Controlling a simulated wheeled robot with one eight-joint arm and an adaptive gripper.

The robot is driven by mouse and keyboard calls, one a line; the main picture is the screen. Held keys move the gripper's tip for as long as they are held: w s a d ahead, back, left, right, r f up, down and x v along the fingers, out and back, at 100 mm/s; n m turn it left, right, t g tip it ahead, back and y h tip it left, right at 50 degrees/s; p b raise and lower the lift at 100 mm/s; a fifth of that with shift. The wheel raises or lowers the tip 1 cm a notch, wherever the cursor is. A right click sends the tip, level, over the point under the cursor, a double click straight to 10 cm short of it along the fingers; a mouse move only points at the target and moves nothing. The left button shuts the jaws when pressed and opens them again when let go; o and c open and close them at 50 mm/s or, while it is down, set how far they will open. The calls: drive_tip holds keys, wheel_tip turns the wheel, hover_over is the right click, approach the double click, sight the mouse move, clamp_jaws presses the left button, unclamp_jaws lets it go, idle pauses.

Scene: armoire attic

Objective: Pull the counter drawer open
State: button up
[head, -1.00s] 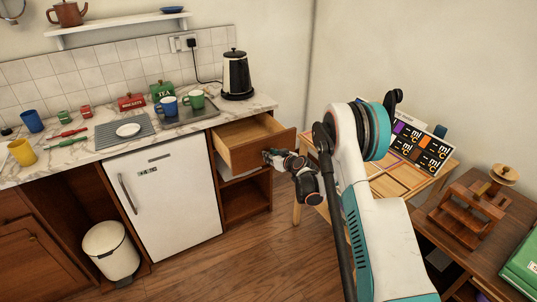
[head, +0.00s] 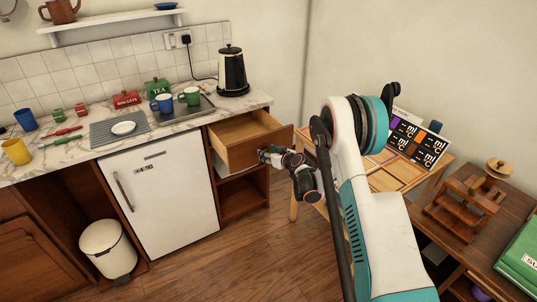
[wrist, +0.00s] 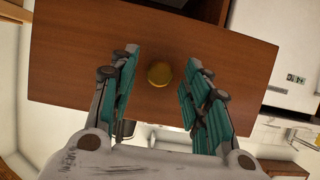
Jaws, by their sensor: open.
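The counter drawer (head: 258,149) is pulled well out from under the right end of the counter, and its inside looks empty. Its brown wooden front fills much of the wrist view (wrist: 235,65). A round brass knob (wrist: 159,74) sits on the front. My gripper (head: 266,155) is at the drawer front in the head view. In the wrist view its two teal-padded fingers (wrist: 163,65) are apart, one on each side of the knob, with visible gaps. The knob is hidden in the head view.
The white fridge (head: 162,203) stands left of the drawer, with a bin (head: 107,248) beyond it. Mugs, tins and a kettle (head: 232,72) stand on the counter. A low wooden table (head: 398,177) is right of the drawer. Floor (head: 245,250) in front is clear.

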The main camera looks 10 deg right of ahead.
drive_tip(key=v, duration=1.1)
drive_tip(key=shift+s, duration=0.4)
drive_tip(key=shift+d+r, duration=0.1)
drive_tip(key=shift+r, duration=0.05)
drive_tip(key=s+a+r+m+g+h, duration=0.1)
drive_tip(key=s+a+r+g, duration=0.15)
drive_tip(key=s+r, duration=0.65)
drive_tip(key=s+a+r+g, duration=0.1)
drive_tip(key=s+a+r, duration=0.3)
drive_tip(key=s+r, duration=0.45)
drive_tip(key=s+r+m+g+h, duration=0.1)
drive_tip(key=s+r, duration=0.1)
drive_tip(key=s, duration=1)
drive_tip(key=s+r+m+g+h, duration=0.1)
drive_tip(key=s+r+h, duration=0.1)
drive_tip(key=s, duration=1.1)
drive_tip(key=shift+s+d+m, duration=0.2)
drive_tip(key=shift+d+m, duration=0.1)
drive_tip(key=shift+d, duration=0.05)
